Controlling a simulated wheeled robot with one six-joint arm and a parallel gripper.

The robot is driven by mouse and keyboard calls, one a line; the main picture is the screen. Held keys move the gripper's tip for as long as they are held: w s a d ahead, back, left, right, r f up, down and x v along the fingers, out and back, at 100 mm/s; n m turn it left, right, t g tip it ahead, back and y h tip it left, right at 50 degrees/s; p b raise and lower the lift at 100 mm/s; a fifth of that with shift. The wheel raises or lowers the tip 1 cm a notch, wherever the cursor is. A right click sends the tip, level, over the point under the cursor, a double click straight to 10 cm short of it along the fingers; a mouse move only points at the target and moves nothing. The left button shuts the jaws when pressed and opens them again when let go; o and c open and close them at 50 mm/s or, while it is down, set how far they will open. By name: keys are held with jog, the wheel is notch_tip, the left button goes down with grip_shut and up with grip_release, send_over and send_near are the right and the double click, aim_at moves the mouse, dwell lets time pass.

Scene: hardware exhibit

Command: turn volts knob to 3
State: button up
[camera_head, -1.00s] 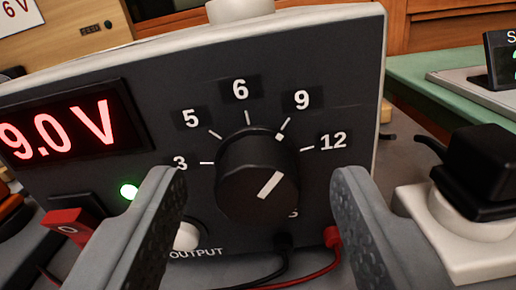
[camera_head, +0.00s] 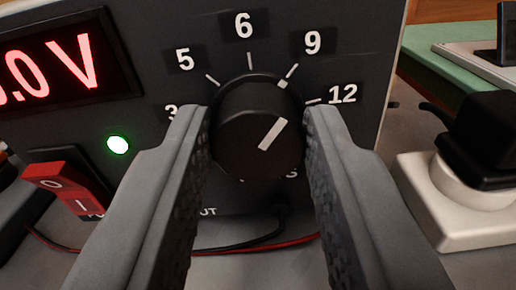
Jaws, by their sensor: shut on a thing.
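The volts knob (camera_head: 255,130) is a round black dial with a white pointer line on the dark front panel of a power supply. Its line slants toward the upper right, in the direction of the 9 mark. The marks 3, 5, 6, 9 and 12 curve over it; the 3 (camera_head: 171,112) is partly hidden behind my left finger. My gripper (camera_head: 257,135) is shut on the knob, one finger at each side. The red display (camera_head: 60,62) is cut off at the left and shows ".0 V".
A lit green lamp (camera_head: 118,144) and a red rocker switch (camera_head: 66,190) are left of my gripper. Black and red leads (camera_head: 250,238) run below the knob. A white socket block with a black plug (camera_head: 480,145) stands at the right.

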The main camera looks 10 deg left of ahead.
jog(key=n, duration=0.3)
jog(key=shift+n, duration=0.3)
jog(key=n, duration=0.3)
jog(key=shift+a+n, duration=0.1)
jog(key=shift+n, duration=0.3)
jog(key=n, duration=0.6)
jog(key=shift+a, duration=0.1)
jog(key=n, duration=0.5)
jog(key=shift+f+n, duration=0.2)
jog(key=shift+n, duration=0.1)
jog(key=n, duration=0.4)
jog(key=shift+f, duration=0.1)
jog(key=shift+n, duration=0.3)
jog(key=o, duration=1)
jog(key=shift+s, duration=0.15)
